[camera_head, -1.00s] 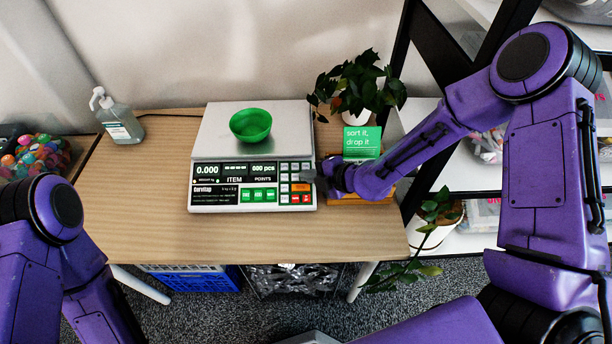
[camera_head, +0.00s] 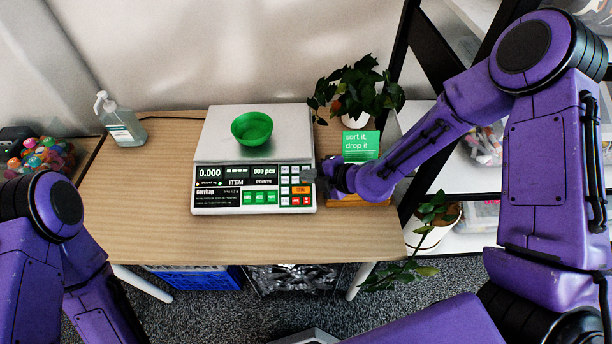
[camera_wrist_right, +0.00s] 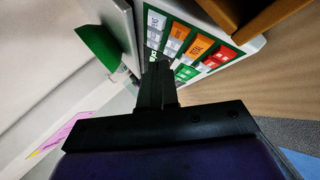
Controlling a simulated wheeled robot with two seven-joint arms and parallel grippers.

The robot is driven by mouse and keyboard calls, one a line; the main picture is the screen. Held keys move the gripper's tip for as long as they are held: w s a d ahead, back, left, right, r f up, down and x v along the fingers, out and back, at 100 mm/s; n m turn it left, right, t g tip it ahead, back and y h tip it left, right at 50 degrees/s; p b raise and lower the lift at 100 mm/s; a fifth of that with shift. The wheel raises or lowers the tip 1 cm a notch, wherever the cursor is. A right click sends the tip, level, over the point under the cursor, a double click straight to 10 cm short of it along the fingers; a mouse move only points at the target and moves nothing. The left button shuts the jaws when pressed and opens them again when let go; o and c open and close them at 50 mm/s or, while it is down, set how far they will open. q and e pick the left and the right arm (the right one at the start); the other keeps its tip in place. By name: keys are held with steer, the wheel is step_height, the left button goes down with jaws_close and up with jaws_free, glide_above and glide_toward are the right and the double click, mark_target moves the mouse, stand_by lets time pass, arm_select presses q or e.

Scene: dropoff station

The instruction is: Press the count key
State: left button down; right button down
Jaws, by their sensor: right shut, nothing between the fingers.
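The counting scale (camera_head: 205,201) stands on the table with its display reading 0.000 and a keypad at its right front. A green bowl (camera_head: 252,127) rests on its metal plate. The keypad has white, green, red and orange keys; the orange key (camera_head: 300,190) shows at the right. I cannot read which is the count key. My right gripper (camera_head: 311,176) is shut and empty at the keypad's right edge. In the right wrist view its fingertips (camera_wrist_right: 158,68) are over the keys, and contact cannot be told. My left gripper is not in view.
A green sign (camera_head: 361,146) on a wooden stand and a potted plant (camera_head: 358,88) stand right of the scale. A sanitizer bottle (camera_head: 121,122) stands at the back left. The table's front (camera_head: 240,238) is clear. A black shelf frame rises at the right.

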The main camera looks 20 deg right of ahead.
steer(key=r+p, duration=0.1)
steer(key=s+r, duration=0.1)
steer(key=r, duration=0.1)
steer(key=shift+s+a+p, duration=0.15)
steer(key=shift+a+p, duration=0.05)
steer(key=shift+p, duration=0.15)
steer(key=shift+f, duration=0.1)
stand_by(0.4)
